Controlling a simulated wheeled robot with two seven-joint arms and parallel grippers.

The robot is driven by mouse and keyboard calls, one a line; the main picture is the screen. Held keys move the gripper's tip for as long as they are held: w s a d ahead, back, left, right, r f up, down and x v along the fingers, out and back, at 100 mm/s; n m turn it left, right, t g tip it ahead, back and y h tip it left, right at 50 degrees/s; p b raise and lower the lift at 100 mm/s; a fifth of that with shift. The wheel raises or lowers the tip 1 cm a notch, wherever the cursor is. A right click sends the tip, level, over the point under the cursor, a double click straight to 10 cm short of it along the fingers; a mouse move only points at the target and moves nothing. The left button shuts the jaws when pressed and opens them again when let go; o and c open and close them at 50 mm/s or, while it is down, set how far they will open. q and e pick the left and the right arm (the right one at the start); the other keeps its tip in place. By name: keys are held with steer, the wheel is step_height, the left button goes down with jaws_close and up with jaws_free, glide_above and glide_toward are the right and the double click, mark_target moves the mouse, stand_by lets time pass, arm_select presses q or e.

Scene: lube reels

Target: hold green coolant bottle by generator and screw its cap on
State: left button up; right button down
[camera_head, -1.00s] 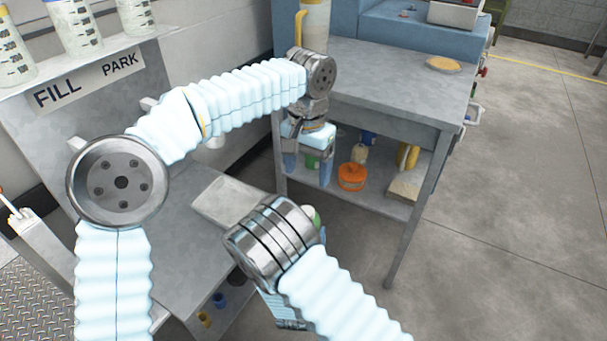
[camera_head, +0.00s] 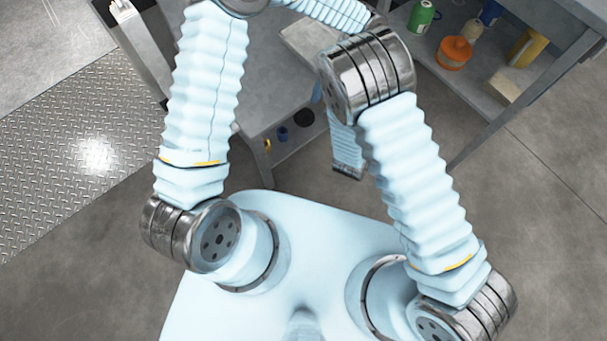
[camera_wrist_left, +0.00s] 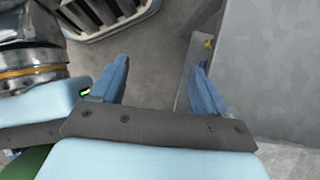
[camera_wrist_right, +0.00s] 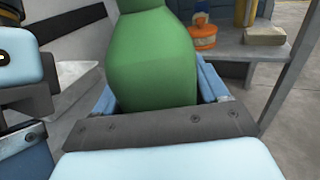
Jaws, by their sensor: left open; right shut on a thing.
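A large green bottle (camera_wrist_right: 150,60) stands between the fingers of my right gripper (camera_wrist_right: 158,88) in the right wrist view. That gripper is shut on it, and the bottle's top runs out of the frame. A green patch (camera_wrist_left: 22,166) also shows at the lower left of the left wrist view, probably the same bottle. My left gripper (camera_wrist_left: 160,82) is open, with nothing between its fingers. Part of my left arm's end (camera_wrist_right: 22,68) shows left of the bottle in the right wrist view. Both grippers' fingertips are hidden or out of frame in the head view. I cannot make out the cap.
A bench's lower shelf (camera_head: 462,90) at the upper right holds another green container (camera_head: 422,17), an orange tub (camera_head: 454,52) and a yellow item (camera_head: 527,46). A grey low table (camera_head: 262,98) stands behind my arms. Diamond-plate floor (camera_head: 90,190) lies at left; open floor is around.

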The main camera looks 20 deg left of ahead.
arm_select(q)
steer(key=s+d+f+n+t+h, duration=0.2)
steer(key=s+d+f+n+h, duration=0.15)
steer(key=s+f+h, duration=0.6)
steer(key=s+a+f+n+t+y, duration=0.3)
steer(key=s+a+f+n, duration=0.1)
steer(key=s+a+f, duration=0.1)
steer(key=shift+s+a+f+t, duration=0.25)
steer(key=shift+f+t, duration=0.15)
steer(key=shift+f, duration=0.3)
steer(key=shift+w+n, duration=0.1)
steer(key=shift+n, duration=0.15)
arm_select(e)
steer(key=shift+r, duration=0.1)
